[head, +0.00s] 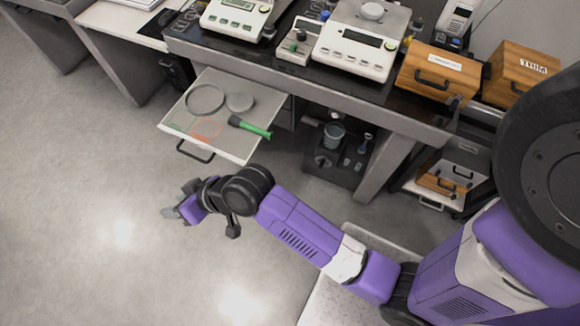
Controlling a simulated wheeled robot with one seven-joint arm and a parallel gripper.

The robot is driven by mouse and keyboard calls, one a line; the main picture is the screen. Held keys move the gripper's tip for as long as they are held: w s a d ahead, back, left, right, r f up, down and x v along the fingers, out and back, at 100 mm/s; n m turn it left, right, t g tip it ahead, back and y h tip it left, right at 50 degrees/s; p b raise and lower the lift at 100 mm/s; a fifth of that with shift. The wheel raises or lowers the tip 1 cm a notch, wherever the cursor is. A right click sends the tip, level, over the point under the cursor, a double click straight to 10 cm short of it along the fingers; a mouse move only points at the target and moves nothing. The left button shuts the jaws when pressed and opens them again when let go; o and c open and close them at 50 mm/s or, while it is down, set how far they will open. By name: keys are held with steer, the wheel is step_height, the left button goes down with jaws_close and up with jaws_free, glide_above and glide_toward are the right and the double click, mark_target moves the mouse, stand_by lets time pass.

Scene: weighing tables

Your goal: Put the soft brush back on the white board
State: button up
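A brush (254,130) with a green handle and a dark head lies on the white pull-out board (243,152), which sticks out from under the weighing table. Its handle end reaches the board's right edge; I cannot tell whether it overhangs. My gripper (178,212) is over the open floor, in front of the board and lower in the picture, apart from the brush. Its fingers are small and partly hidden by the wrist, so I cannot tell whether they are open. I see nothing clearly held in it.
The board also bears a grey ring-like disc (205,99), a smaller grey disc (240,102) and a reddish flat piece (207,128). Balances (358,45) and wooden boxes (437,72) stand on the table above. A dark device (335,155) sits underneath. The floor at left is clear.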

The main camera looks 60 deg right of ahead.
steer(key=s+d+r+m+t+h, duration=0.1)
steer(key=s+d+r+t+h, duration=0.1)
steer(key=s, duration=0.8)
steer(key=s+d+r+t+h, duration=0.1)
steer(key=s, duration=0.9)
steer(key=s+d+r+n+t, duration=0.2)
steer(key=s+d+r, duration=0.4)
steer(key=s+r, duration=0.4)
steer(key=shift+s+d+r+n+h, duration=0.35)
steer(key=shift+r+n, duration=0.25)
steer(key=shift+r, duration=0.2)
